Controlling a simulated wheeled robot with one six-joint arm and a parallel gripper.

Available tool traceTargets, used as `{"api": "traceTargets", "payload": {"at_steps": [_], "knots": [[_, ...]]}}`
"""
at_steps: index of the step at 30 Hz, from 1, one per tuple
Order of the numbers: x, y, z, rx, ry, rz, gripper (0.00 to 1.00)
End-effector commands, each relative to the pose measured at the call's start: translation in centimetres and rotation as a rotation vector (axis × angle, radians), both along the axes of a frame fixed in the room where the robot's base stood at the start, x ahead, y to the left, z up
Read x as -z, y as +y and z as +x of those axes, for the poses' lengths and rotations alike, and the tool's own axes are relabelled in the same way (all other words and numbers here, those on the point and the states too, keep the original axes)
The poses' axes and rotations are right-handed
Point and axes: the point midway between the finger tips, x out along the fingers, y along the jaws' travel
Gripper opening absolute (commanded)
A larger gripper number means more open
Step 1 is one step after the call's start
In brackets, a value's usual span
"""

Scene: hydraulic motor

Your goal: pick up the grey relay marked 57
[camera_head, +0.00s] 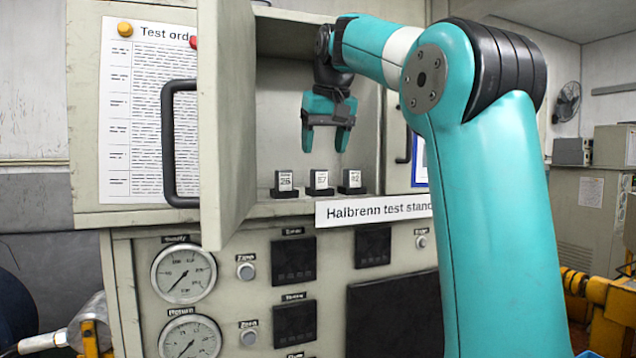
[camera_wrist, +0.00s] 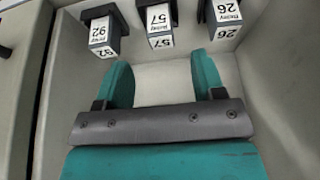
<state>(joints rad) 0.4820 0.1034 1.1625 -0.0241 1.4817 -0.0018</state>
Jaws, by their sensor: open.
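The relay marked 57 (camera_head: 319,180) is a small dark grey block with a white label, standing in a dark holder in the open cabinet, the middle one of three. The wrist view shows it (camera_wrist: 159,20) at the top, label upside down. My gripper (camera_head: 326,145) is open and empty, pointing down above the relays and apart from them. In the wrist view the gap between the fingers (camera_wrist: 162,68) lines up roughly with relay 57.
Relay 26 (camera_head: 285,181) stands close on the left and relay 92 (camera_head: 352,179) close on the right. The open cabinet door (camera_head: 225,130) is left of my gripper. Cabinet walls enclose the relays; the space above them is clear.

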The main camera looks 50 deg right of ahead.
Motion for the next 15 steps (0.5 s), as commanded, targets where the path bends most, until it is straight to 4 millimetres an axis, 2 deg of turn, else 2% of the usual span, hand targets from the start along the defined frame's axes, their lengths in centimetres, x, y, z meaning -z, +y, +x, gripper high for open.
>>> {"api": "traceTargets", "payload": {"at_steps": [8,15], "knots": [[1.0,0.1,0.4,-0.004,-0.003,0.008,0.63],[3.6,-0.3,1.3,-0.007,0.002,0.01,0.63]]}}
